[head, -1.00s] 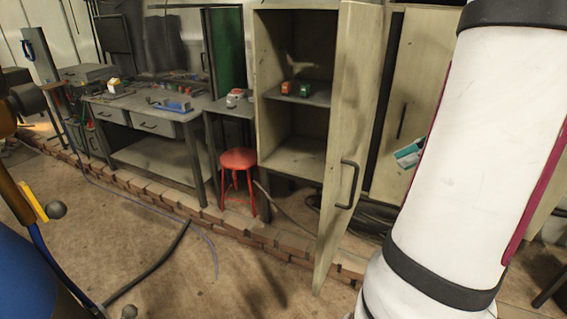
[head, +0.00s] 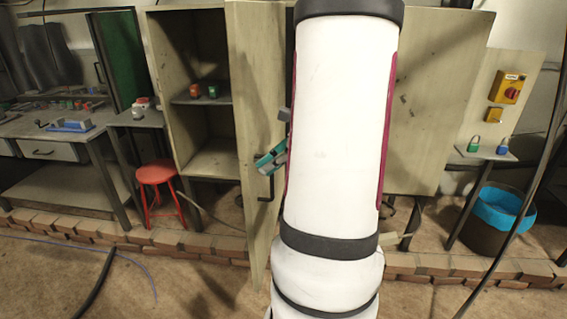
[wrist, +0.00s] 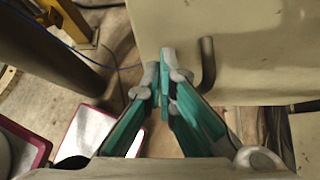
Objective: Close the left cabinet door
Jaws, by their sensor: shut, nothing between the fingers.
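A tall beige cabinet (head: 157,100) stands left of centre in the head view, its shelves exposed. Its door (head: 252,75) stands open, swung out towards me at the right of the opening. The door has a dark bar handle (head: 265,192), which also shows in the wrist view (wrist: 208,65). My teal and grey gripper (head: 265,160) is in front of the door just above the handle. In the wrist view my gripper (wrist: 160,82) is shut and empty, its tips beside the door panel (wrist: 265,50) and left of the handle. I cannot tell whether they touch the panel.
A red stool (head: 156,172) and a workbench (head: 60,180) stand to the left. Another beige cabinet panel (head: 440,100) is partly behind my arm. A low brick kerb (head: 215,245) crosses the floor. A bin with a blue liner (head: 498,208) stands at right.

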